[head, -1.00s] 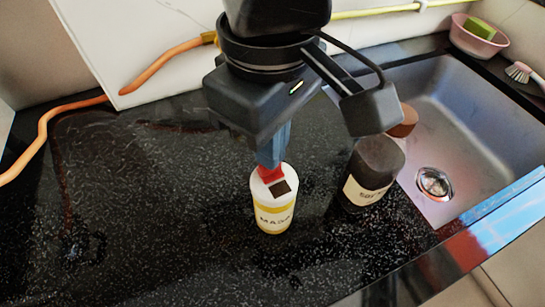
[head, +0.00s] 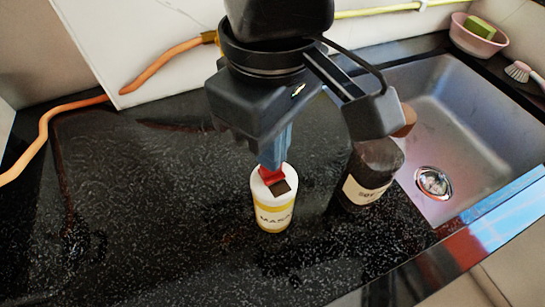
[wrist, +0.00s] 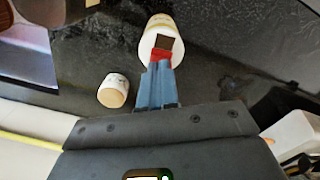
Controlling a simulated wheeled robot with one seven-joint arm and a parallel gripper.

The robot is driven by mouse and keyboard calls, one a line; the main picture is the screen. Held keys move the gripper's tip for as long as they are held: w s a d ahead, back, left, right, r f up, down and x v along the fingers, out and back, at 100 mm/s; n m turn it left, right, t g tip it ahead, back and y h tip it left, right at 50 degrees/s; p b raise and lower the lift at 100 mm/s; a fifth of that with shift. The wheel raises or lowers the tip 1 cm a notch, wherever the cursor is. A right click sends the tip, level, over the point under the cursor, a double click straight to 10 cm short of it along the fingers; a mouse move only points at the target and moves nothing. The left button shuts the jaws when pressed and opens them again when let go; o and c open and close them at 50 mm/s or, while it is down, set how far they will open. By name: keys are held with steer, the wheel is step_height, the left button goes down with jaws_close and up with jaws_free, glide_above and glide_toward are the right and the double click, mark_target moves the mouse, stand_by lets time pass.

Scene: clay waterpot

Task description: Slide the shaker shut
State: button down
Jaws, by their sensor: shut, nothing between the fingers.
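The shaker (head: 273,216) is a white cylinder with a yellow band and dark lettering, upright on the black counter. Its white top has a dark square opening (head: 280,187) with a red piece (head: 272,175) at its far edge, partly over it. My gripper (head: 272,164) is shut and empty, pointing down, with its blue fingers at the red piece. In the wrist view, the shaker (wrist: 157,25) is just ahead of the fingertips (wrist: 160,60), with the dark opening beyond the red. Exact contact between fingertips and red piece is hard to tell.
A dark labelled bottle (head: 366,178) stands right of the shaker, with a brown-topped jar (head: 405,120) behind it. The metal sink (head: 460,110) is at the right. An orange hose (head: 70,108) runs along the back left. The counter left of the shaker is clear.

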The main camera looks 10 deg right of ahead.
steer(key=shift+s+d+f, duration=0.1)
steer(key=shift+s+d, duration=0.15)
steer(key=shift+s, duration=0.4)
steer(key=shift+s+d+f, duration=0.1)
steer(key=shift+s+d, duration=0.15)
steer(key=shift+s, duration=0.35)
stand_by(1.2)
steer(key=shift+r+p, duration=0.15)
steer(key=shift+p, duration=0.15)
step_height(320, 180, up, 7)
steer(key=p, duration=0.7)
stand_by(0.3)
steer(key=shift+w+a, duration=0.1)
steer(key=shift+a, duration=0.05)
